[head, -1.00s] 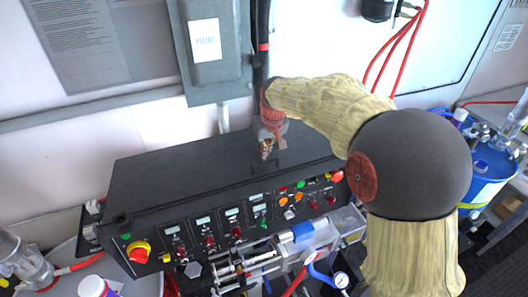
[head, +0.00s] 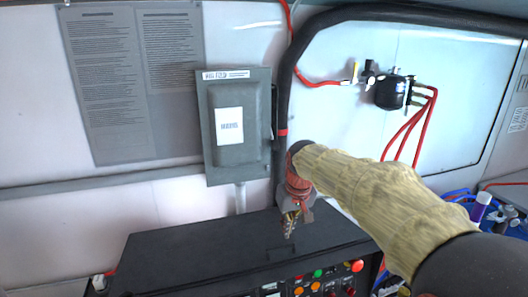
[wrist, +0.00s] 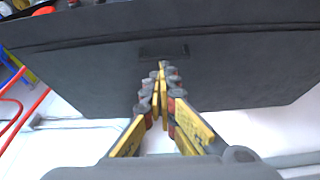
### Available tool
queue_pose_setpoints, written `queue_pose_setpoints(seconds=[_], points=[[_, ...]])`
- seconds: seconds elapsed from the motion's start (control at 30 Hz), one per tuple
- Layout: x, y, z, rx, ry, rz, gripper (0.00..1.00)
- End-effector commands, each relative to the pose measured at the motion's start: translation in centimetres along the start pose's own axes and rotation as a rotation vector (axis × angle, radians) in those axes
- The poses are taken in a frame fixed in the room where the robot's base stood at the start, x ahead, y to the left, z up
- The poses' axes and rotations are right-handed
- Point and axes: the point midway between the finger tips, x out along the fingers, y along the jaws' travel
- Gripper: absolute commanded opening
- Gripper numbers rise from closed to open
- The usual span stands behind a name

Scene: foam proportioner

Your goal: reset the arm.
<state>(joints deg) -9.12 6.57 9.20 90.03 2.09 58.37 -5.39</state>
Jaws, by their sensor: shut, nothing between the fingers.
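My arm, in a tan fabric sleeve with a dark joint, reaches in from the lower right of the head view. My gripper (head: 290,222) hangs at its end, pointing down, in front of the wall and over the top of the black control console (head: 190,252). In the wrist view the yellow and grey fingers of the gripper (wrist: 162,70) come together at their tips with nothing between them. The dark top of the console (wrist: 80,70) lies beyond the fingertips, apart from them as far as I can tell.
A grey electrical box (head: 229,165) is on the wall left of the gripper, with a black hose (head: 284,95) beside it. A printed panel (head: 130,80) is at left. A black device (head: 392,92) with red hoses is at right. Buttons (head: 318,273) line the console front.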

Motion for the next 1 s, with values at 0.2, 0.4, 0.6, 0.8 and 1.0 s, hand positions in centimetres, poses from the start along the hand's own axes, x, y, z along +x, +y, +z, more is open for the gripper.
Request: queue_pose_setpoints(seconds=[0.2,0.4,0.6,0.8,1.0], points=[[2.0,0.3,8.9,0.049,-0.039,0.011,0.0],[3.8,1.1,18.3,0.1,-0.023,0.028,0.0],[6.6,1.6,27.9,0.147,0.021,0.049,0.0],[10.4,1.8,36.0,0.184,0.089,0.07,0.0],[12.0,2.1,39.5,0.208,0.181,0.091,0.0]])
